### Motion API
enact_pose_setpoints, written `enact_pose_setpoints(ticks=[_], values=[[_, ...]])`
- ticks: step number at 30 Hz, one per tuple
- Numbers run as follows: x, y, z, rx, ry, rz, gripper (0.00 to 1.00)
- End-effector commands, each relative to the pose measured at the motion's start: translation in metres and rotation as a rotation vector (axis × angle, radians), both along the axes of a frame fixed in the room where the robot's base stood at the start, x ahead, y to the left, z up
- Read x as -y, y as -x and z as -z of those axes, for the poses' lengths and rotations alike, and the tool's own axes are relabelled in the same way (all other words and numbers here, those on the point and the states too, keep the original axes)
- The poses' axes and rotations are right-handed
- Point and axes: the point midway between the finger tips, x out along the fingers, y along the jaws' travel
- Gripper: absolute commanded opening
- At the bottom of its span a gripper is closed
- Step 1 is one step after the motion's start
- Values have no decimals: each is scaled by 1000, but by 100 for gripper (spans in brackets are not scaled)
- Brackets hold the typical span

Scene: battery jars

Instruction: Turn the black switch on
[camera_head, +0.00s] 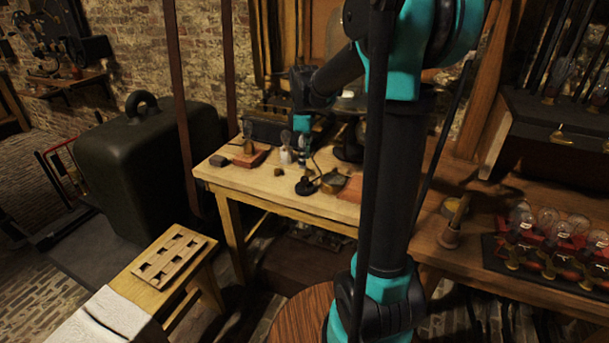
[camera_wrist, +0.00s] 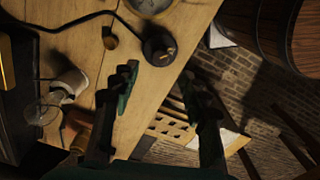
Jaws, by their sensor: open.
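The black switch (camera_head: 306,186) is a small round black piece on the light wooden table in the head view, near its front edge. In the wrist view the black switch (camera_wrist: 158,47) shows a brass piece on top and a black cord running left from it. My gripper (camera_head: 301,158) hangs over the table behind the switch in the head view. In the wrist view my gripper (camera_wrist: 160,88) has its two dark fingers spread apart with nothing between them. The switch lies beyond the fingertips, apart from them. I cannot tell the position of its lever.
A red-based bulb holder (camera_head: 250,158) and a white socket (camera_wrist: 70,82) stand on the table (camera_head: 235,180). A slotted wooden rack (camera_head: 170,258) sits at lower left.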

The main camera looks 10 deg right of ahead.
Motion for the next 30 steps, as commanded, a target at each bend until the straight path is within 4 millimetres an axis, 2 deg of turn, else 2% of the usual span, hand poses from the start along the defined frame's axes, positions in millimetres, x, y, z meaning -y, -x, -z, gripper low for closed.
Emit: enact_pose_setpoints(ticks=[6, 12, 18, 25, 30], values=[[0, 0, 40, 0, 0, 0, 46], [0, 0, 63, 0, 0, 1, 46], [0, 0, 71, 0, 0, 1, 46], [0, 0, 71, 0, 0, 1, 46], [0, 0, 71, 0, 0, 1, 24]])
